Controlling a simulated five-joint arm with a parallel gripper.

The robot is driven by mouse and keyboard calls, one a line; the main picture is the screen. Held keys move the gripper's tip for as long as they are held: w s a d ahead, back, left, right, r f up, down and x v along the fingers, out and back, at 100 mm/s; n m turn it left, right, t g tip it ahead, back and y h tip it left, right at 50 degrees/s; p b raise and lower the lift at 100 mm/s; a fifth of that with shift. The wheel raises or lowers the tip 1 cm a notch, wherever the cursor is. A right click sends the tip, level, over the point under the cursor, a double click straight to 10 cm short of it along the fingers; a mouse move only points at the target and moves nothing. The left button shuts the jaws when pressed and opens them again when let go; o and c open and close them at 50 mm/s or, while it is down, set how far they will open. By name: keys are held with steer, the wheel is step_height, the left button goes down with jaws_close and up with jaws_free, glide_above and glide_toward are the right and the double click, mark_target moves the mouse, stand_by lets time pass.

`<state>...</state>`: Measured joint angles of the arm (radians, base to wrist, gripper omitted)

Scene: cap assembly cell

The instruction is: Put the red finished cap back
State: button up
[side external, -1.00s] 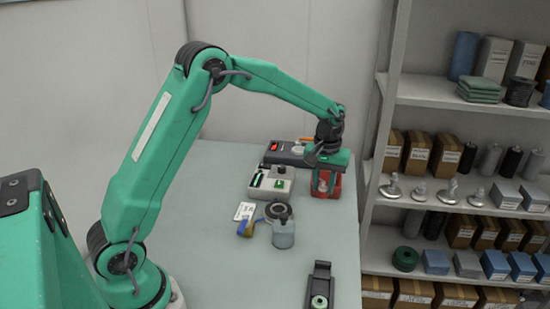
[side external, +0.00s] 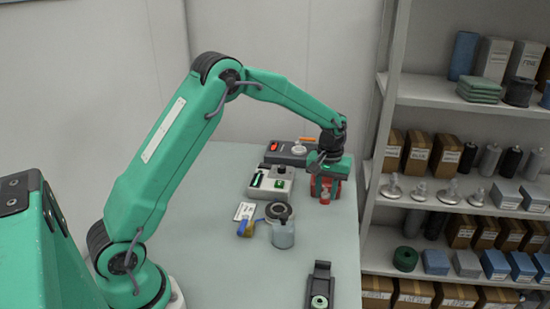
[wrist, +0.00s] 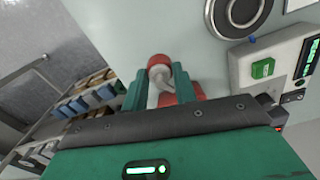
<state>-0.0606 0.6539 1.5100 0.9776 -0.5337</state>
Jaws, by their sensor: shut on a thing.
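My gripper (side external: 325,186) hangs low over the far right part of the table, fingers pointing down. In the wrist view, its two green fingers (wrist: 160,92) are closed around a red and pale rounded piece, which looks like the red finished cap (wrist: 159,61). A red holder (side external: 339,187) stands right at the fingers in the side view and is partly hidden by them. Red also shows beside the right finger in the wrist view (wrist: 198,91). I cannot tell whether the cap touches the holder.
A pale box with a green button (side external: 271,183) stands left of my gripper, with a dark box with a red switch (side external: 290,152) behind it. A black holder (side external: 320,287) lies at the front. Shelves (side external: 440,104) stand to the right.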

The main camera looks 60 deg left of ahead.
steer(key=shift+f, duration=2.2)
steer(key=shift+f, duration=0.7)
steer(key=o, duration=0.7)
steer(key=shift+o, duration=0.2)
steer(key=shift+r, duration=0.15)
steer(key=shift+r, duration=3.4)
steer(key=shift+r, duration=0.15)
